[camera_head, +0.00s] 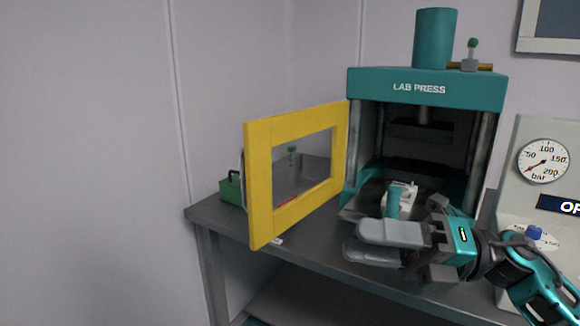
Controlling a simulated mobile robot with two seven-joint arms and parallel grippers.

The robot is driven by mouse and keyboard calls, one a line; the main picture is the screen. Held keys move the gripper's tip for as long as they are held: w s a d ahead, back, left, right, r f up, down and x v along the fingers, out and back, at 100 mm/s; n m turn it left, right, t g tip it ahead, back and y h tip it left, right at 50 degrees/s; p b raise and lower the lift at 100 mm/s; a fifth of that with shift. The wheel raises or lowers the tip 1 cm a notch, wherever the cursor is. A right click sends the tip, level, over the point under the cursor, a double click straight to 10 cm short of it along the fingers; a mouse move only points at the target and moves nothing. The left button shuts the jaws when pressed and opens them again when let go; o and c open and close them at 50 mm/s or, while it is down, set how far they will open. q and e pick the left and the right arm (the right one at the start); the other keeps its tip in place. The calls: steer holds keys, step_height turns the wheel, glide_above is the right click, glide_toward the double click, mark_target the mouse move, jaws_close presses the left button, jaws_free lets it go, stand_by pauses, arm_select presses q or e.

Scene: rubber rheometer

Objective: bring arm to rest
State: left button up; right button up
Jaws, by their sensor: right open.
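My right gripper (374,243) comes in from the right and is open, its two grey fingers pointing left above the front edge of the bench. Nothing shows between the fingers. It is in front of the lab press (427,90), a teal frame with a dark chamber. A small white and teal piece (398,196) sits at the chamber's front, just behind the gripper, and is partly hidden by it. The press's yellow-framed door (259,190) stands open to the left. My left gripper is not in view.
The grey bench (205,212) carries the press. Behind the door are a green box (231,189) and a grey tray (300,175), partly hidden. A control panel with a pressure gauge (543,161) stands at the right. Space left of the bench is clear.

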steer(key=w+d+f+m+t+h, duration=0.1)
steer(key=d+f+m+t+h, duration=0.15)
steer(key=f+m+t, duration=0.5)
steer(key=w+d+f+m+t+h+p, duration=0.1)
steer(key=w+f+m+t+h, duration=0.25)
steer(key=m, duration=0.75)
steer(key=s+d+f+m+t+h, duration=0.1)
steer(key=f+m+t+h, duration=0.35)
steer(key=m+t, duration=0.4)
steer(key=s+d+f+m+g+h, duration=0.1)
steer(key=s+f+m+g+h, duration=0.1)
steer(key=f, duration=0.5)
steer(key=s+d+f+m+g+h, duration=0.1)
steer(key=s+f+m+g+h, duration=0.2)
steer(key=s+f+m, duration=0.3)
steer(key=s+f+m+g+h+p, duration=0.1)
steer(key=s+f+m+g, duration=0.3)
steer(key=f, duration=0.5)
steer(key=shift+s+d+f+h, duration=0.15)
steer(key=shift+s+d+h, duration=0.4)
steer(key=shift+s, duration=0.55)
steer(key=shift+a, duration=0.1)
steer(key=shift+c, duration=0.5)
